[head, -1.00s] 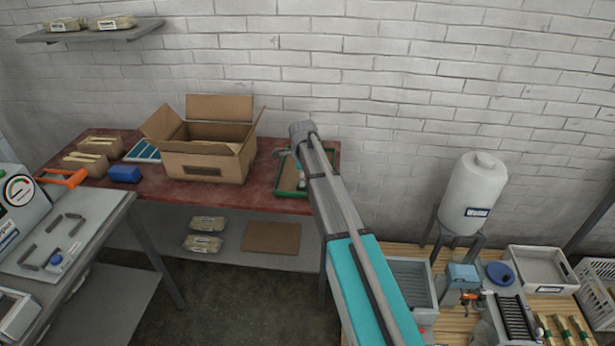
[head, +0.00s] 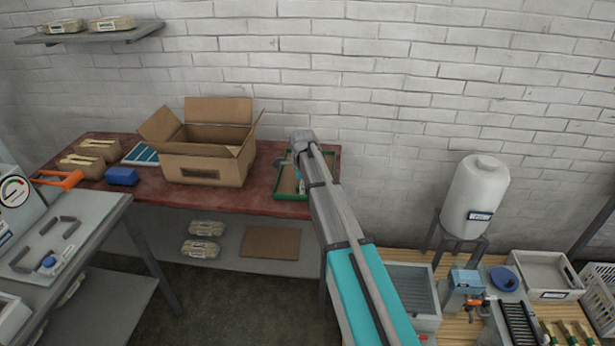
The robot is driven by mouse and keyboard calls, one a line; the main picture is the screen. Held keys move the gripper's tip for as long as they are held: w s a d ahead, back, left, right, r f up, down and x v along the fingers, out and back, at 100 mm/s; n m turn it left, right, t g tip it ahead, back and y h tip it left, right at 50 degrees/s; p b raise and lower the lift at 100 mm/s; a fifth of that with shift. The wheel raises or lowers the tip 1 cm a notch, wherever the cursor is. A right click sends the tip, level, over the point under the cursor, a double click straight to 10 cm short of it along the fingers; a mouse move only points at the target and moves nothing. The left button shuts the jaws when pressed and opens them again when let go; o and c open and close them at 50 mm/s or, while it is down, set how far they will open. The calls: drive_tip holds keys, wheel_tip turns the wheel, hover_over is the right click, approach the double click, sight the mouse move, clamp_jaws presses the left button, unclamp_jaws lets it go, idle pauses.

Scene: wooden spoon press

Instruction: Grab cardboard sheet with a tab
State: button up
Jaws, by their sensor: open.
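A green-rimmed tray (head: 292,197) sits at the right end of the red table, with a flat brown cardboard sheet (head: 287,182) in it. I cannot make out a tab on this sheet at this size. My gripper (head: 299,183) is open over the tray's right part, pointing down by the sheet. My arm hides the tray's right side, and I cannot tell whether the fingers touch the sheet. Another flat brown cardboard piece (head: 270,241) lies on the shelf below the table.
An open cardboard box (head: 203,165) stands on the red table (head: 150,183) left of the tray. A white tank (head: 475,197) stands on the right-hand bench.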

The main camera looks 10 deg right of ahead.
clamp_jaws()
drive_tip(key=shift+r, duration=0.2)
idle(0.3)
drive_tip(key=shift+r+p, duration=0.75)
drive_tip(key=shift+p, duration=0.25)
drive_tip(key=s+a+r+p, duration=0.1)
drive_tip(key=s+r+p, duration=1)
drive_tip(key=s, duration=0.3)
